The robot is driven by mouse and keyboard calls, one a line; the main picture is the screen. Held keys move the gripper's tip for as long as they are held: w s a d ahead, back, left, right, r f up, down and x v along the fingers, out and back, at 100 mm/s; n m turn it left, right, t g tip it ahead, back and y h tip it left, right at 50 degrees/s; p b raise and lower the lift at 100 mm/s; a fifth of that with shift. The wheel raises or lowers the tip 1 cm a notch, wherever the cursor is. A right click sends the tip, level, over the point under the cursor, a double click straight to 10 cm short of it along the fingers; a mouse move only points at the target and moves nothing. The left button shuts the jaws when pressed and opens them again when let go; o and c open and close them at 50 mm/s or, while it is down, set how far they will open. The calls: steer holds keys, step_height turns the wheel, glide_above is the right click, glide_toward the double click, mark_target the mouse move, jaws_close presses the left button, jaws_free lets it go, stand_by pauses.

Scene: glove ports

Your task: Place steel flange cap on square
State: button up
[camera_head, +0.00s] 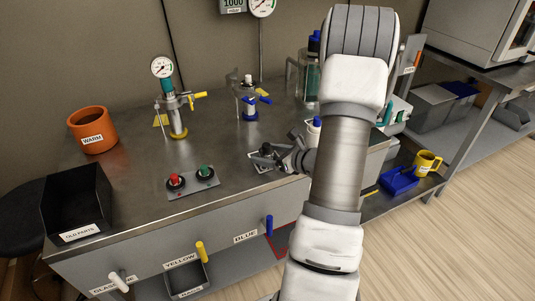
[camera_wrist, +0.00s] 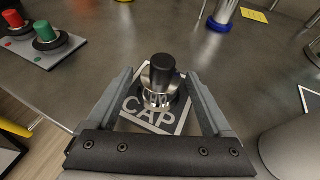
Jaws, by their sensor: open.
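The steel flange cap (camera_wrist: 160,98), shiny metal with a black knob on top, stands upright over the far part of the white-outlined square (camera_wrist: 150,119) marked CAP. My gripper (camera_wrist: 160,84) is open, with one finger on each side of the cap; a gap shows on both sides. In the head view my gripper (camera_head: 278,158) is low over the bench beside the square (camera_head: 256,166), which it partly covers; the cap is hard to make out there.
A red and green button box (camera_head: 192,181) is left of my gripper. An orange WARM pot (camera_head: 93,130) and a black OLD PARTS bin (camera_head: 76,199) are at far left. Bench between them is clear.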

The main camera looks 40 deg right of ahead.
steer(key=shift+r, duration=0.1)
steer(key=shift+r, duration=0.15)
steer(key=p+v, duration=0.3)
steer(key=v, duration=0.9)
